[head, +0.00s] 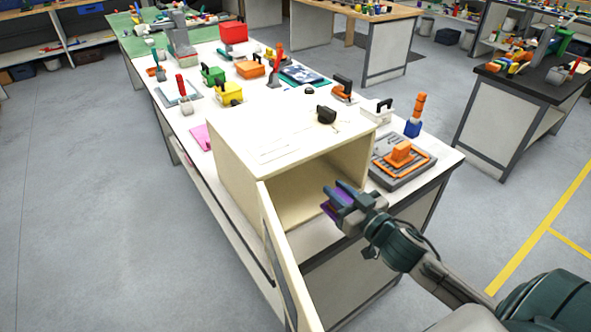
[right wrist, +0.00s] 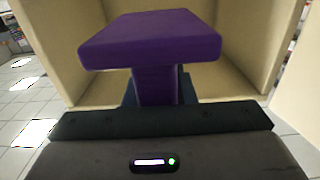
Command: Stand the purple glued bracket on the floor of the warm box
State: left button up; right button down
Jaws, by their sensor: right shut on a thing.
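The warm box (head: 233,168) is a cream box on the near end of the white bench, its front open and its door (head: 283,262) swung out toward me. My right gripper (head: 337,203) is at the right part of the box's opening. It is shut on the purple bracket (head: 331,212). In the right wrist view the purple bracket (right wrist: 150,40) shows a wide flat plate on top of a narrower stem between the fingers, with the box interior (right wrist: 240,75) behind it. The bracket's lower part is hidden by the gripper. My left gripper is not in view.
The box floor (head: 305,195) looks bare where it shows. The open door stands left of my right arm. A grey tray with an orange block (head: 401,153) lies right of the box. A black object (head: 326,115) sits on the box top. Several tools and coloured clamps stand farther back.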

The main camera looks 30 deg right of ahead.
jog(key=w+f, duration=0.1)
jog(key=w, duration=0.4)
jog(key=w+a+f, duration=0.1)
jog(key=w, duration=0.4)
jog(key=w+a+f+p, duration=0.1)
jog(key=w, duration=0.5)
jog(key=shift+a+f, duration=0.2)
jog(key=shift+f, duration=0.05)
